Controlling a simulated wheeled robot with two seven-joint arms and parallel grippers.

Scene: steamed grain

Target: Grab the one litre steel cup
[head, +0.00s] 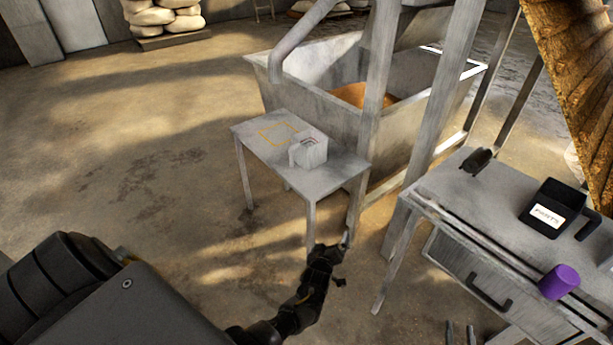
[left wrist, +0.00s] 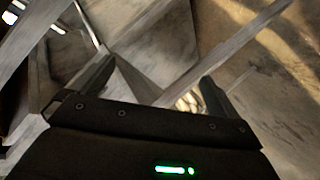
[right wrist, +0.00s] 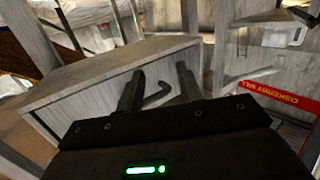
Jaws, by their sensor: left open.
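A pale grey cup-like vessel (head: 309,153) stands upright on the small grey table (head: 262,152), near its right side, in the head view; it looks like the steel cup, but its size cannot be read. My left gripper (head: 343,241) is low beside the table's near right leg, below the tabletop and apart from the cup. In the left wrist view the left gripper (left wrist: 155,85) is open and empty, with grey beams and floor behind. My right gripper (head: 460,333) shows at the bottom edge below the workbench. In the right wrist view (right wrist: 158,90) its fingers are apart, in front of a drawer handle.
A yellow square outline (head: 278,133) marks the small table. Behind stands a metal hopper (head: 315,105) with orange-brown grain. Slanted posts (head: 372,110) stand between. Open floor lies left.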

